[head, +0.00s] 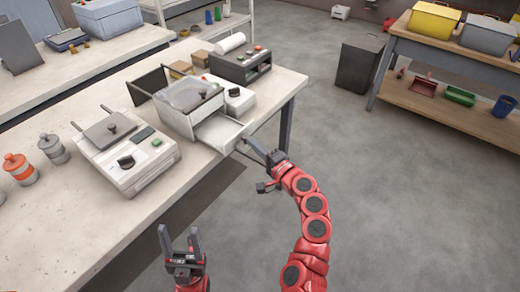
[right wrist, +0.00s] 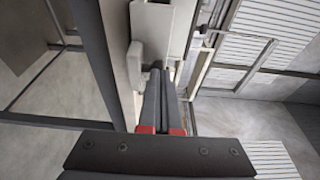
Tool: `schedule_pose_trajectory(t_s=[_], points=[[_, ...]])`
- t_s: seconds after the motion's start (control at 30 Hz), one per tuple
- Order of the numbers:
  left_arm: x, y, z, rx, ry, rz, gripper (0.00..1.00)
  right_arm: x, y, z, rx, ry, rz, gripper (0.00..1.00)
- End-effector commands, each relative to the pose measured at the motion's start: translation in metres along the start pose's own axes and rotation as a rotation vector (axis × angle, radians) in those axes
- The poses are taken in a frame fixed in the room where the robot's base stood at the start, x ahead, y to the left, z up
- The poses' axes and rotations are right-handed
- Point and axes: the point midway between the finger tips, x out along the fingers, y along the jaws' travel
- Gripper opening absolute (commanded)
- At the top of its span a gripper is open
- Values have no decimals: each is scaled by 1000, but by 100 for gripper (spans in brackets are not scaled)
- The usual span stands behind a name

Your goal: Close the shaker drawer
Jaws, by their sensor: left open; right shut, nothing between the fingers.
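The shaker (head: 190,100) is a white machine with a clear-topped upper part, standing on the bench. Its drawer (head: 219,132) is pulled out toward the bench's right edge and looks empty. My right gripper (head: 243,140) is shut with nothing in it, its fingertips at the drawer's front end. In the right wrist view its fingers (right wrist: 166,78) lie close beside a pale upright panel and a small pale fitting (right wrist: 136,62); I cannot tell whether they touch. My left gripper (head: 179,236) is open and empty, low in front of the bench.
On the bench, a white machine with a dark lid (head: 125,155) stands left of the shaker. A dark grey box-shaped device (head: 240,65) stands behind it. Orange and grey jars (head: 20,168) are at far left. The floor right of the bench is clear up to a dark bin (head: 360,62).

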Motion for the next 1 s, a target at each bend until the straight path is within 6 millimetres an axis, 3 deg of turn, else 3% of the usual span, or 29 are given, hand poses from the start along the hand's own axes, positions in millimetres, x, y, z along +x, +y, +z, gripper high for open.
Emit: schedule_pose_trajectory(t_s=[0.2, 0.5, 0.7, 1.0], points=[[-22, 1, 4, 0, 0, 0, 61, 53, 6, 16, -1, -8, 1, 0], [-46, 2, 8, 0, 0, 0, 61, 105, 5, 29, -3, -4, 3, 0], [-54, 3, 9, 0, 0, 0, 61, 123, 4, 34, 0, -2, 3, 0], [-55, 3, 9, 0, 0, 0, 61, 129, -1, 35, 2, 0, -2, 0]])
